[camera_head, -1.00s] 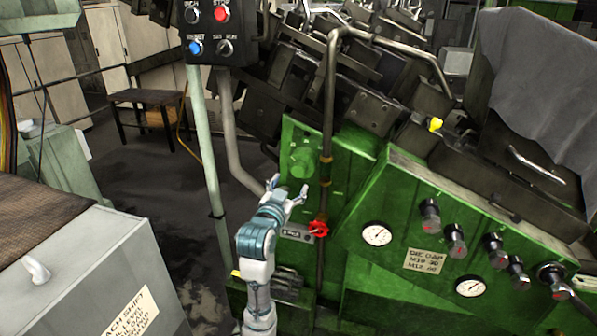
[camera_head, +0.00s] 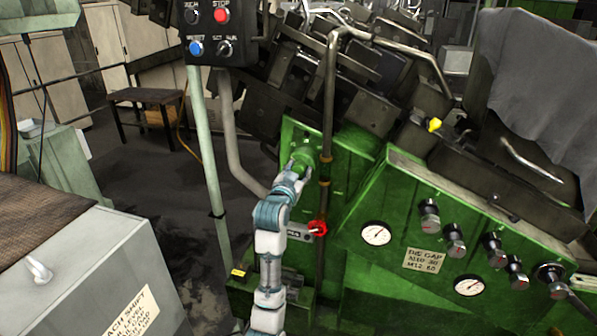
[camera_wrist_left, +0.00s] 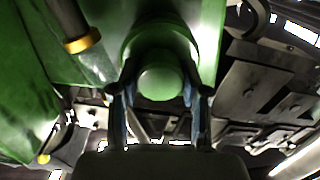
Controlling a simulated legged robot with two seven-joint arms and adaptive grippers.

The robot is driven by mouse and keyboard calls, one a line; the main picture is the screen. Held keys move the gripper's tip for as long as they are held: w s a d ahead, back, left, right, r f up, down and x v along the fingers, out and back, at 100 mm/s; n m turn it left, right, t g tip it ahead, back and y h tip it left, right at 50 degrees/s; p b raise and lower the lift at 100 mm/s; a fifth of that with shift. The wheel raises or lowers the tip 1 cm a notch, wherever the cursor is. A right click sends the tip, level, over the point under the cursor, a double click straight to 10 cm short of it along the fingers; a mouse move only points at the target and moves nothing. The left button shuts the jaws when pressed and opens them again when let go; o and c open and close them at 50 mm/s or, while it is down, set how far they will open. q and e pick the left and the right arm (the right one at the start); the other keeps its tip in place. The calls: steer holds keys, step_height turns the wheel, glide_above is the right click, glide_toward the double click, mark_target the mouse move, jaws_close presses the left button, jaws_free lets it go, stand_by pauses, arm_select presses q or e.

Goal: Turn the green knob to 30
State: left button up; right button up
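The green knob (camera_head: 303,156) is on the upright green panel left of the dark pipe. My left gripper (camera_head: 294,172) is at the knob and partly covers it from the front. In the left wrist view the rounded end of the knob (camera_wrist_left: 160,82) faces the camera, in front of a wider green collar. The fingers of my left gripper (camera_wrist_left: 158,92) stand apart, one on each side of the knob. I cannot tell whether they press on it. I cannot make out any scale or number at the knob. My right gripper is not in view.
A vertical dark pipe (camera_head: 328,110) with yellow bands runs close to the right of the knob. A red handle (camera_head: 318,229) is below it. A sloped green panel (camera_head: 372,272) with gauges and dark knobs is at the right. A control box (camera_head: 221,35) hangs above left.

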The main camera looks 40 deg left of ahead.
arm_select(q)
steer(key=shift+c, duration=0.9)
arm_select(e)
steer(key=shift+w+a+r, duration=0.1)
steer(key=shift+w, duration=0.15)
arm_select(q)
steer(key=shift+r+m+p, duration=0.15)
steer(key=shift+m+p, duration=0.75)
steer(key=shift+p, duration=0.15)
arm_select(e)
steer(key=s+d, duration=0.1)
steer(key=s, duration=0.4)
arm_select(q)
steer(key=m+p, duration=0.6)
steer(key=shift+f+m+p, duration=0.2)
steer(key=shift+m+p, duration=0.1)
steer(key=shift+d+f, duration=0.1)
steer(key=shift+f, duration=0.05)
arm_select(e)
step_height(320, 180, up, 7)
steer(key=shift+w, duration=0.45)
arm_select(q)
steer(key=shift+m, duration=0.3)
steer(key=shift+w+f, duration=0.1)
